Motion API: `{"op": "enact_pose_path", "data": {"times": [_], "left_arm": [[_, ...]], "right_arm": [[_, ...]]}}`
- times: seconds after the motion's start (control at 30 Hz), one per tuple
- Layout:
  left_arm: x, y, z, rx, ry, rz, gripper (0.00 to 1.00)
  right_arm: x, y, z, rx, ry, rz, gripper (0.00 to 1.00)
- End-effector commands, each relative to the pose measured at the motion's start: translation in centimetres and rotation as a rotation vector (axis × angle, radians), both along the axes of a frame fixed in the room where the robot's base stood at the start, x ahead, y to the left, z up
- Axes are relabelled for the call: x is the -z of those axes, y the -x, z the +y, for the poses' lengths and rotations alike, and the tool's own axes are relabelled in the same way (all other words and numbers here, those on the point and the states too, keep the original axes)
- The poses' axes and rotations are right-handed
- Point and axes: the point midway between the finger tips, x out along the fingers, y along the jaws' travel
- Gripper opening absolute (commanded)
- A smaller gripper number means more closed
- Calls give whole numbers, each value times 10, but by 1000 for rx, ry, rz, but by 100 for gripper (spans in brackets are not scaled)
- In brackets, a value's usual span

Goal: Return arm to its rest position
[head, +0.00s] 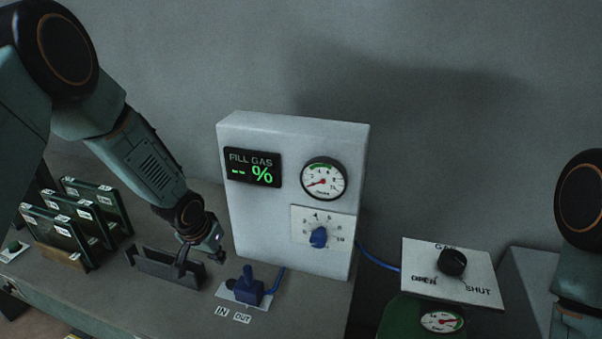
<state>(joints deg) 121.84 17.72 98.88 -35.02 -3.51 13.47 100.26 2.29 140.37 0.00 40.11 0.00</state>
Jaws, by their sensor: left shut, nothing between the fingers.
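My left arm comes in from the upper left and reaches down over the bench. Its gripper (202,257) is shut and empty. It is just above or beside a dark slotted holder (160,266) on the bench; I cannot tell whether they touch. It is left of the white panel box and behind the blue lever valve (248,286). My right arm (578,240) shows only in part at the right edge; its gripper is out of view.
The white panel box (234,220) carries a FILL GAS display (253,168), a gauge (324,178) and a blue knob (319,237). Glass frames (70,230) stand at the left. At the right are an OPEN/SHUT plate with a black knob (453,262) and a green cylinder (400,318).

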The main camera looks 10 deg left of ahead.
Motion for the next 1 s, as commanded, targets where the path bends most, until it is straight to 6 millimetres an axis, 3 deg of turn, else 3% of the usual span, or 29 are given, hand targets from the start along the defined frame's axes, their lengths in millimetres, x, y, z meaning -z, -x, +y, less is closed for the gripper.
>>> {"op": "enact_pose_path", "data": {"times": [0.07, 0.17, 0.3, 0.43, 0.6, 0.8, 0.83, 1.0], "left_arm": [[8, 9, -7, 3, 11, 14, 0], [32, 40, -26, 7, 43, 53, 0], [74, 112, -62, -8, 98, 131, 0], [100, 187, -84, -40, 115, 203, 0], [113, 273, -93, -84, 85, 280, 0], [106, 356, -86, -110, 8, 354, 0], [104, 368, -84, -112, -8, 366, 0], [134, 360, -84, -114, -3, 351, 0]], "right_arm": [[0, 0, 0, 0, 0, 0, 40], [0, 0, 0, 0, 0, 0, 40], [0, 0, 0, 0, 0, 0, 40], [0, 0, 0, 0, 0, 0, 40], [0, 0, 0, 0, 0, 0, 40], [0, 0, 0, 0, 0, 0, 40], [0, 0, 0, 0, 0, 0, 40], [29, 0, 0, 0, 0, 0, 40]]}}
